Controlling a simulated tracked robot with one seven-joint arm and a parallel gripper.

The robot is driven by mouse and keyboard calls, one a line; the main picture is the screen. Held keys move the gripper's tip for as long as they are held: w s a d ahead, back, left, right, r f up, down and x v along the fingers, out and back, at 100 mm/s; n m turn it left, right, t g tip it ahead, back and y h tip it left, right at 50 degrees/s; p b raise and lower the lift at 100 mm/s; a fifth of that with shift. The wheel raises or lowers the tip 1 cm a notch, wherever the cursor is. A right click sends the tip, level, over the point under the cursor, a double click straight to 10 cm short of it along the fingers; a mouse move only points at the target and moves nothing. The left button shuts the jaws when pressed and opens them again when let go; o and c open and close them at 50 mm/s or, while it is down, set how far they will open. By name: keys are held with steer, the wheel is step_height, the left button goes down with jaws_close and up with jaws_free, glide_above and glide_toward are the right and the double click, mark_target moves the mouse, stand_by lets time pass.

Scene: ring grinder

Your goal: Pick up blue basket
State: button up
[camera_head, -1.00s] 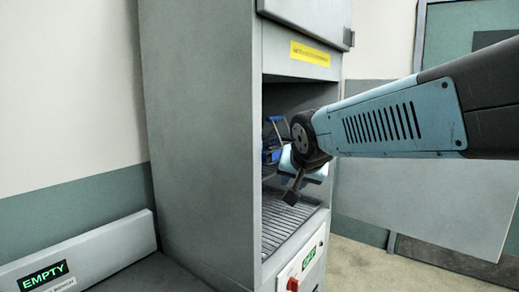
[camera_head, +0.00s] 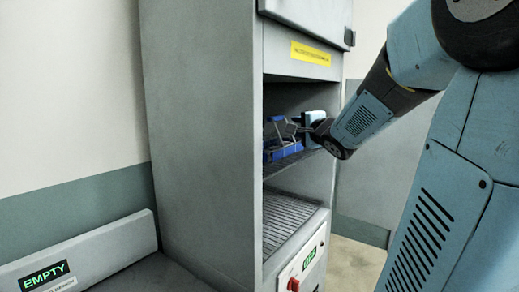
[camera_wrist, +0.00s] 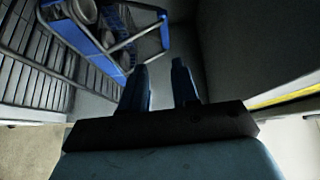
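The blue basket (camera_head: 282,152), with a metal frame or handle above it, sits on the upper shelf inside the tall grey cabinet. In the wrist view the basket (camera_wrist: 97,45) lies at the upper left, with grey round parts inside and metal bars above. My gripper (camera_head: 300,124) is inside the cabinet opening, close to the basket's right side. In the wrist view my gripper (camera_wrist: 160,68) has its two dark fingers apart, with nothing visible between them. The basket is just left of and beyond the fingertips. I cannot tell whether they touch its frame.
The grey cabinet (camera_head: 205,130) has side walls close around my gripper. A slatted lower shelf (camera_head: 285,222) is empty. A panel with a red switch (camera_head: 293,284) sits below. A grey unit with an "EMPTY" sign (camera_head: 45,275) stands at the left.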

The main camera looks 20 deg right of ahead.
steer(key=y, duration=0.1)
glide_toward(277, 119)
steer(key=w, duration=0.4)
steer(key=shift+a+f, duration=0.2)
steer(key=shift+f, duration=0.05)
steer(key=shift+w+r, duration=0.2)
steer(key=shift+w, duration=2.7)
steer(key=shift+c, duration=0.4)
steer(key=c, duration=0.4)
steer(key=shift+f, duration=0.1)
jaws_close()
